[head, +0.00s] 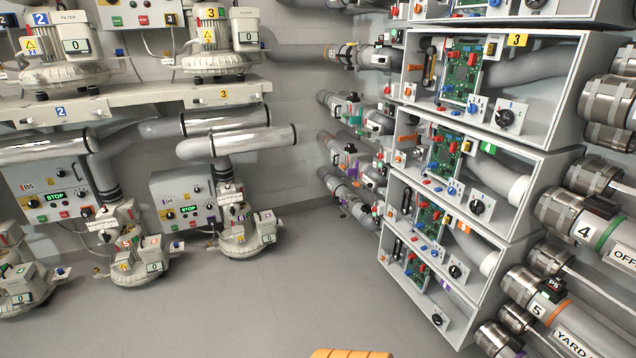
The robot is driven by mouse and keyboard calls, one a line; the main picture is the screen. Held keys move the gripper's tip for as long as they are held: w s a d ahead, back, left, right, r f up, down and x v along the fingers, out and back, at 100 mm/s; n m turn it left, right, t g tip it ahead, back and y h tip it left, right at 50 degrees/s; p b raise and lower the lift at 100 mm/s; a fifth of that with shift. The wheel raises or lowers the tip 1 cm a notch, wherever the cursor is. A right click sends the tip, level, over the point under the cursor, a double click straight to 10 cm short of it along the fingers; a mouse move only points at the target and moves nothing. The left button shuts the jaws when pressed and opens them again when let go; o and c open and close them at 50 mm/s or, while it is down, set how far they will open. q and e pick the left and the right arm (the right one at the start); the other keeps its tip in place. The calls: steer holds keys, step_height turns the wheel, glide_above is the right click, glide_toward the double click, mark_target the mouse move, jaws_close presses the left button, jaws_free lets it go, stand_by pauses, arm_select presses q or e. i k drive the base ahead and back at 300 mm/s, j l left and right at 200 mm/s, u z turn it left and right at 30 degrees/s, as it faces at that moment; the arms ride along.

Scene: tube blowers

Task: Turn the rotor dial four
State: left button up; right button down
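Several open white boxes are stacked at the right, each with a circuit board and a black rotary dial on a white panel. The box with a yellow "3" tag (517,40) has a dial (506,118). The box below it, with a green tag (488,147) too small to read, has a dial (477,207). Lower boxes hold another dial (455,271) and a bottom dial (437,319). No readable "4" shows on a box. A pipe marked "4" (584,231) with a green band lies at the right. Neither gripper is in view.
Blower units (248,236) and control boxes (183,199) stand at the left, some below a shelf (130,103). Clamped pipes crowd the far right and the wall behind the boxes. The grey floor (290,290) in the middle is clear. An orange shape shows at the bottom edge.

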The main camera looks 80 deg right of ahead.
mark_target(477, 207)
steer(key=z, duration=3.55)
